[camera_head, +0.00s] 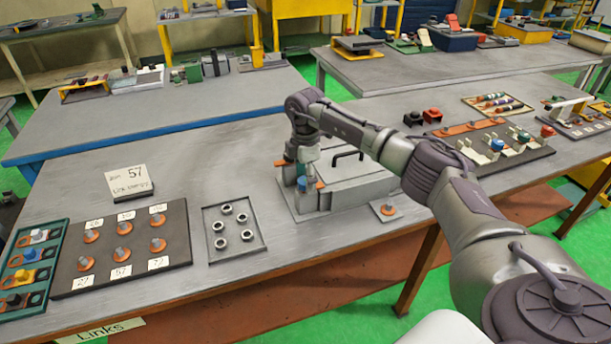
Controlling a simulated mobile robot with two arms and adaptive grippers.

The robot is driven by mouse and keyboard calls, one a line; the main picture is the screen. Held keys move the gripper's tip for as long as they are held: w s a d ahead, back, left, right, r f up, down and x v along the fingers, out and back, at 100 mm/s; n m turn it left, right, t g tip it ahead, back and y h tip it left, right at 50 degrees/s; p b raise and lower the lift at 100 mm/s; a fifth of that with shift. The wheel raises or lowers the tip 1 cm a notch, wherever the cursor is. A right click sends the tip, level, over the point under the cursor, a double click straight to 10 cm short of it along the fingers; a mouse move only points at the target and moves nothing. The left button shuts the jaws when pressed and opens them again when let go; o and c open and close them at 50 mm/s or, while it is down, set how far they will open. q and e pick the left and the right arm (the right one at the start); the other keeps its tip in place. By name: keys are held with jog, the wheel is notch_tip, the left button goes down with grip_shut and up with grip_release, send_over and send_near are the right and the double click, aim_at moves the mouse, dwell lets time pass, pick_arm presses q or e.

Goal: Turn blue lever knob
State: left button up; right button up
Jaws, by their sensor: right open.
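My right gripper (301,174) points down over the left end of a grey box-like fixture (350,192) near the middle of the table. Its fingers are open, with orange parts showing on either side. A small blue piece (302,184), which looks like the blue lever knob, shows just below and between the fingers. Whether the fingers touch it cannot be told. The lever under it is mostly hidden by the gripper. My left gripper is not in view.
The fixture has a black handle (347,157) on top. A small orange-based part (388,209) lies beside it. To the left are a tray of nuts (262,247) and a labelled board (182,259). To the right is a panel of coloured levers (540,156).

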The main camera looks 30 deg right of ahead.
jog(key=c, duration=1.1)
